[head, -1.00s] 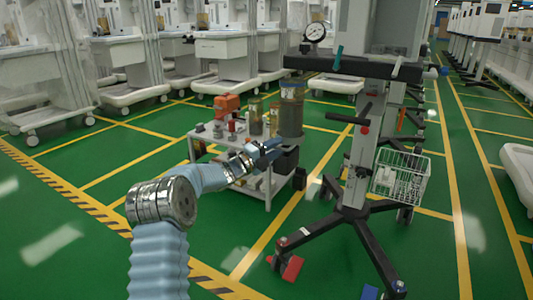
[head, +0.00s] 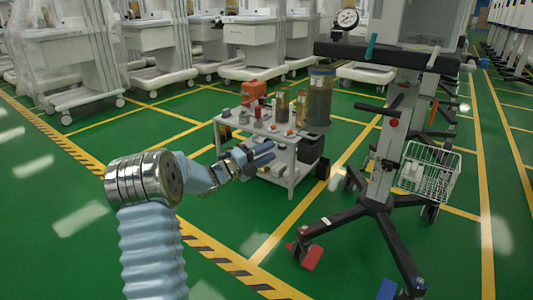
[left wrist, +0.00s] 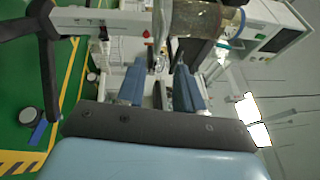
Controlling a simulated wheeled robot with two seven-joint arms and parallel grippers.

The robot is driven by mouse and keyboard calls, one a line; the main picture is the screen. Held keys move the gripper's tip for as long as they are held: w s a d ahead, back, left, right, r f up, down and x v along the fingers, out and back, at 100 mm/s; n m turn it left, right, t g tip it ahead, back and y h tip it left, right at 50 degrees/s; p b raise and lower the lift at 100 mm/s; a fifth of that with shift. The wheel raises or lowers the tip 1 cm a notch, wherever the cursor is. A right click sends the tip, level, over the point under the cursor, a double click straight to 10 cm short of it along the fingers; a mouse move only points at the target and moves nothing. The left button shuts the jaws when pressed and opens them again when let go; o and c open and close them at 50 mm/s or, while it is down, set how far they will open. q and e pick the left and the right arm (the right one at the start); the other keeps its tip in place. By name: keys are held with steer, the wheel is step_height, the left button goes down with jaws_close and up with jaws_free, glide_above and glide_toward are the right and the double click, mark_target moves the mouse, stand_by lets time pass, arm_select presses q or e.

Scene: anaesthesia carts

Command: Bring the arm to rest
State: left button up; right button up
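My left arm (head: 150,240) in blue sleeving reaches in from the lower left of the head view. My right gripper is in neither view.
The cart (head: 285,176) carries a tall brown-tinted canister (head: 319,98), smaller jars and an orange item (head: 253,91). A wheeled stand (head: 385,170) with a wire basket (head: 430,172) is to the right. Green floor is clear at lower left.

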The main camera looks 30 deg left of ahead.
arm_select(q)
steer(key=d+f+n+g+y, duration=0.1)
steer(key=d+f+n+y, duration=0.1)
steer(key=d+f+n, duration=0.3)
steer(key=w+d+f+n+g+y, duration=0.1)
steer(key=d+f+n, duration=0.15)
steer(key=f, duration=0.55)
steer(key=d+f+n+g+y, duration=0.1)
steer(key=d+f+n+y, duration=0.1)
steer(key=f+n, duration=0.35)
steer(key=s+d+f+n+g, duration=0.5)
steer(key=d+f, duration=0.3)
steer(key=f, duration=0.4)
steer(key=s+d+f+n+g, duration=0.3)
steer(key=s+d+f, duration=0.15)
steer(key=s, duration=0.45)
steer(key=s+d+f+n+g, duration=0.25)
steer(key=s+d, duration=0.25)
steer(key=s, duration=0.5)
steer(key=s+d+f+n+g, duration=0.3)
steer(key=s+d+f+g, duration=0.1)
steer(key=s, duration=0.5)
step_height(320, 180, up, 14)
steer(key=p, duration=1.5)
steer(key=shift+w+d+r+m+h, duration=0.2)
steer(key=shift+w+m+h, duration=0.15)
steer(key=shift+m+h, duration=0.1)
